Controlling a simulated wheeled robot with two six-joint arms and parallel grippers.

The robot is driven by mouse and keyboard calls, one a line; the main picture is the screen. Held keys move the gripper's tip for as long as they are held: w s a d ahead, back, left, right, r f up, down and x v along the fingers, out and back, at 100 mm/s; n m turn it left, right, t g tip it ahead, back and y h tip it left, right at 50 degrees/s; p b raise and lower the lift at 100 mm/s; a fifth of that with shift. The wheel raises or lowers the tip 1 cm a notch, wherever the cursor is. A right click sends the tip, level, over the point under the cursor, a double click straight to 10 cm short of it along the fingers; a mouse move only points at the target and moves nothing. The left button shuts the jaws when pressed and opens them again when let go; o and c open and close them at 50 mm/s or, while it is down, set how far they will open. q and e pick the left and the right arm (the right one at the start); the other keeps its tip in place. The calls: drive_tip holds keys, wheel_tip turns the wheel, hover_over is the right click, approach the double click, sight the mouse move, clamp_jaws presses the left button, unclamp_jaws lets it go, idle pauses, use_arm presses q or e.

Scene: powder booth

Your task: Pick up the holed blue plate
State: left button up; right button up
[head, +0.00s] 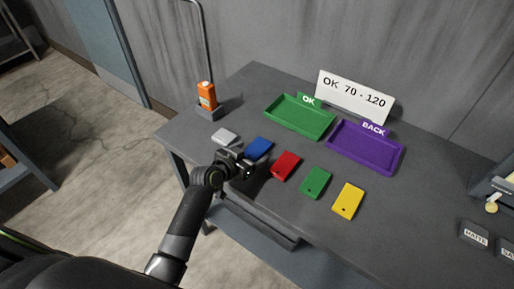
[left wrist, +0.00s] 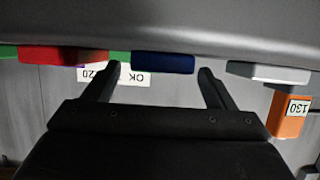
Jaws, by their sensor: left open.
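The blue plate (head: 259,148) lies on the grey table, between a light grey plate and a red plate. My left gripper (head: 244,165) is at the near edge of the blue plate, low over the table. In the left wrist view the blue plate (left wrist: 163,63) shows edge-on beyond and between the two open fingers (left wrist: 160,85). The fingers are apart and hold nothing. The plate's hole cannot be made out in either view. My right gripper is not in view.
Red (head: 286,166), green (head: 316,183) and yellow (head: 348,201) plates lie to the right; a light grey plate (head: 225,136) lies left. Behind are a green OK tray (head: 272,113), a purple BACK tray (head: 333,150), a white sign (head: 354,97) and an orange device (head: 207,95).

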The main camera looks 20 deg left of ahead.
use_arm(q)
drive_tip(key=shift+x, duration=0.95)
drive_tip(key=c, duration=1.2)
drive_tip(key=shift+o, duration=0.2)
drive_tip(key=shift+r, duration=0.15)
